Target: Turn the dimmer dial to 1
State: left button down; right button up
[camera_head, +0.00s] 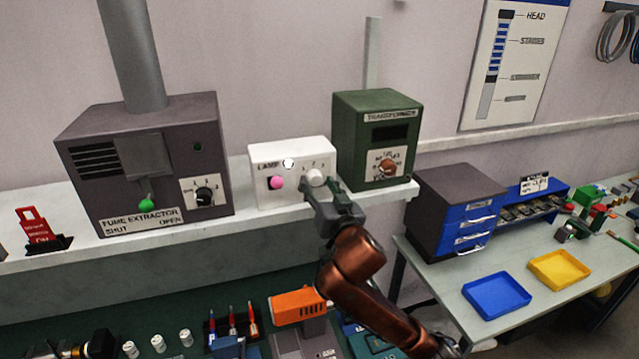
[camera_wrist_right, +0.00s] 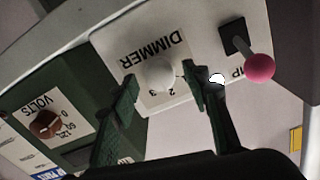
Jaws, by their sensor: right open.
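The white dimmer dial (camera_head: 316,177) sits on the right of the front of the white lamp box (camera_head: 262,155) on the shelf. In the wrist view the dial (camera_wrist_right: 159,74) is below the word DIMMER, with the figures 2 and 3 visible beside it. My right gripper (camera_head: 325,190) is at the front of the box. In the wrist view its open fingers (camera_wrist_right: 165,84) are on either side of the dial; I cannot tell whether they touch it. The dial's pointer is too unclear to read. My left gripper is not in view.
A pink-knobbed lever (camera_head: 276,183) is on the same box, left of the dial. The green transformer (camera_head: 374,140) with a brown dial stands close on the right, the fume extractor (camera_head: 140,165) on the left.

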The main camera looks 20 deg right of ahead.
jog(key=c, duration=1.2)
jog(key=shift+o, duration=0.2)
jog(key=n+p, duration=0.2)
jog(key=n, duration=0.1)
jog(key=shift+r+n+p, duration=0.15)
jog(key=shift+n+p, duration=0.2)
jog(key=shift+n, duration=0.05)
jog(key=n+p, duration=0.2)
jog(key=n, duration=0.2)
jog(key=shift+n+p, duration=0.4)
jog(key=shift+n, duration=0.3)
